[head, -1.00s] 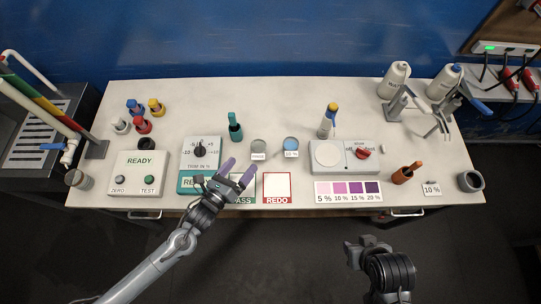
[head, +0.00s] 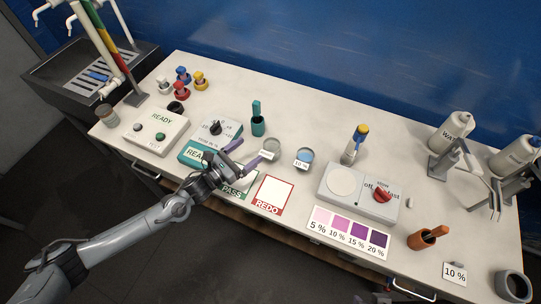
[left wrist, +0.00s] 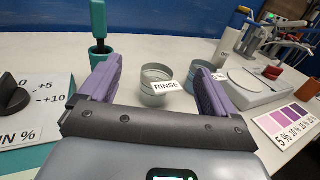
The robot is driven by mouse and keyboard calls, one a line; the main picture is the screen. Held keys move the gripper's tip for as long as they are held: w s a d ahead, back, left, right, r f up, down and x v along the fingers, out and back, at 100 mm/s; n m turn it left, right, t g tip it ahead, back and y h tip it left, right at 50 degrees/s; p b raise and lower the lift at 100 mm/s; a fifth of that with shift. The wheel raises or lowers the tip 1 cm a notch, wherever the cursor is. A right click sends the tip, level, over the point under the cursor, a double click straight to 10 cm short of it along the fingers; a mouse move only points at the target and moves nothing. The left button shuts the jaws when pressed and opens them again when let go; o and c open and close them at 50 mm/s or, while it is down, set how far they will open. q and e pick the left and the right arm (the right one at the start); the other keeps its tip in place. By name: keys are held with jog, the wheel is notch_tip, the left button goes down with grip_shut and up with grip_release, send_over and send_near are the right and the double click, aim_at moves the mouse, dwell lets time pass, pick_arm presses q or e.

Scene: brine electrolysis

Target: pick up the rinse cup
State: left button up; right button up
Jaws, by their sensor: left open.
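The rinse cup (head: 271,147) is a small grey-green round cup standing upright on the bench, with a white RINSE label on its front. It also shows in the left wrist view (left wrist: 155,90), straight ahead between the finger directions. My left gripper (head: 246,153) is open and empty, its two purple fingers pointing at the cup from just left of it. The cup appears still beyond the fingertips, not gripped. In the left wrist view the purple fingers (left wrist: 158,88) are spread wide on either side of the cup.
A cup of blue liquid (head: 304,157) labelled 10 % stands close right of the rinse cup. A teal holder (head: 257,126) stands behind left. The tester (head: 195,157) is under my left wrist; the PASS and REDO (head: 272,195) mats lie in front. Bench behind is clear.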

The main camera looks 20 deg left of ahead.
pick_arm(q)
jog(key=f, duration=0.1)
send_near(270, 153)
jog(key=w+f, duration=0.1)
jog(key=w+f+b, duration=0.1)
jog(key=w, duration=0.1)
jog(key=shift+a, duration=0.4)
jog(key=shift+x, duration=3.7)
jog(key=shift+f, duration=0.1)
jog(key=c, duration=1.3)
